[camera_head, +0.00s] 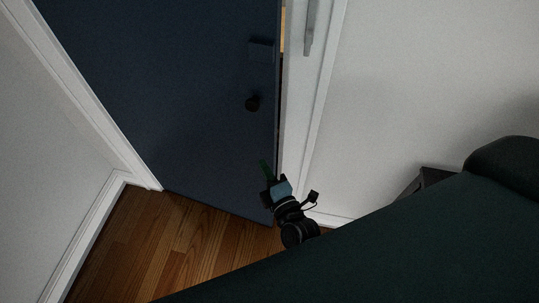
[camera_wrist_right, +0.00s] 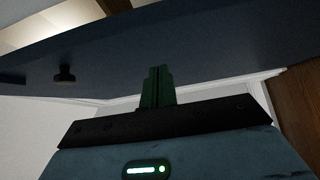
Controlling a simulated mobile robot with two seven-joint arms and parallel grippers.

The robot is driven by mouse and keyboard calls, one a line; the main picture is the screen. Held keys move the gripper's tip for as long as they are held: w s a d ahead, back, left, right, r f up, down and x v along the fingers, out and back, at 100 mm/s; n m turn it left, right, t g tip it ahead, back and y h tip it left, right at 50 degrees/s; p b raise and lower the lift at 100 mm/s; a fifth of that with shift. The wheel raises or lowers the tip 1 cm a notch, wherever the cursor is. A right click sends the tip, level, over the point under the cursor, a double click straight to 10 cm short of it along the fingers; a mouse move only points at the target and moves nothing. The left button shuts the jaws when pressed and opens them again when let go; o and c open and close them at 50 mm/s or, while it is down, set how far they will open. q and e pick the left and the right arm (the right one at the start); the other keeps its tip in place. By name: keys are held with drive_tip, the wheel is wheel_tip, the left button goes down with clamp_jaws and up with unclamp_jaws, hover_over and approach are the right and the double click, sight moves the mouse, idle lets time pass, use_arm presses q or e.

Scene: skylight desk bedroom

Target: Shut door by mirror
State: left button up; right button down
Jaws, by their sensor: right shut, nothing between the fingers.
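The dark blue door (camera_head: 185,90) fills the upper left of the head view. It has a black round knob (camera_head: 252,103) and a small dark plate above it near its right edge. A narrow, partly lit gap shows between that edge and the white frame (camera_head: 296,120), so the door looks slightly ajar. My right gripper (camera_head: 264,168) is shut and empty, low by the door's right edge; contact is unclear. In the right wrist view its green fingers (camera_wrist_right: 157,85) point at the door (camera_wrist_right: 200,45), with the knob (camera_wrist_right: 64,75) to the left. No mirror or left gripper shows.
Wooden floor (camera_head: 160,245) lies below the door. A white wall (camera_head: 430,90) stands to the right and another wall (camera_head: 55,130) to the left. A dark green rounded shape covers the lower right of the head view. A small dark object (camera_head: 434,176) is partly behind it.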

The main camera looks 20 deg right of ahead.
sight(276, 143)
use_arm(q)
drive_tip(key=shift+f, duration=0.1)
use_arm(e)
drive_tip(key=shift+w+d, duration=0.65)
drive_tip(key=shift+w, duration=0.3)
drive_tip(key=shift+w+d, duration=0.65)
drive_tip(key=shift+w, duration=0.25)
drive_tip(key=w+d, duration=0.3)
drive_tip(key=shift+w, duration=0.15)
drive_tip(key=shift+w+d, duration=0.2)
use_arm(q)
drive_tip(key=shift+w+f, duration=0.1)
use_arm(e)
drive_tip(key=shift+s, duration=0.1)
